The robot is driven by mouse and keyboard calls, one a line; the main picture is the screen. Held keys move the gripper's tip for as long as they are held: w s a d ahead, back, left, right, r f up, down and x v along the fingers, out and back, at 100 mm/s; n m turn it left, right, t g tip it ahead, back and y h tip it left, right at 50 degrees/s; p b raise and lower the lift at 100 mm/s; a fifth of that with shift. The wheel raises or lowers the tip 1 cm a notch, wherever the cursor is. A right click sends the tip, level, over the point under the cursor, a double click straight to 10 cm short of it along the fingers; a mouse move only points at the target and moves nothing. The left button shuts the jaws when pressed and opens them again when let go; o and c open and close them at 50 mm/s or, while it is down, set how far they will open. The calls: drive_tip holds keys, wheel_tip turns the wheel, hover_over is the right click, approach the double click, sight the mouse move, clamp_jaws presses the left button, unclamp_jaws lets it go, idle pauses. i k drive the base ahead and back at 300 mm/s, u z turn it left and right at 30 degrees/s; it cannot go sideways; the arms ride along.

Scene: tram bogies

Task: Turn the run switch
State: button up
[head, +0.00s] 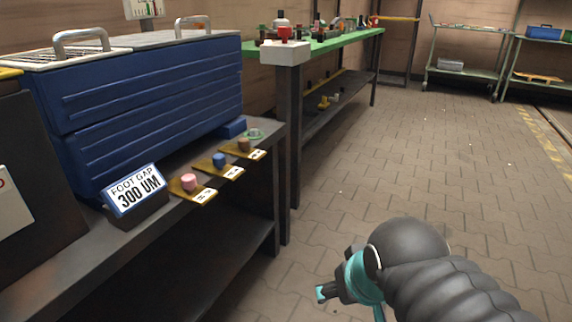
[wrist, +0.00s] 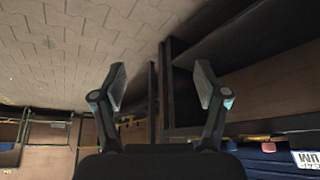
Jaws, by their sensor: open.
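No part in view is clearly readable as the run switch. A pink knob (head: 189,182), a blue knob (head: 219,160) and a brown knob (head: 244,145) stand on yellow plates with small labels along the dark bench's front edge. A red knob (head: 284,33) sits on a white box (head: 285,52) at the near end of the green bench. My gripper (head: 326,291) is low over the floor, to the right of and apart from the bench. In the wrist view my gripper (wrist: 160,84) is open, with nothing between its fingers.
A blue case (head: 150,98) with metal handles stands on the dark bench (head: 55,268), behind a "FOOT GAP 300 UM" sign (head: 135,192). The green bench (head: 335,42) holds several small items. Shelf carts (head: 465,65) stand at the back. The paved floor (head: 420,150) is clear.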

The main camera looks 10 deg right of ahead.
sight(284, 32)
drive_tip(key=z, duration=0.05)
drive_tip(key=i, duration=1)
drive_tip(key=z, duration=0.5)
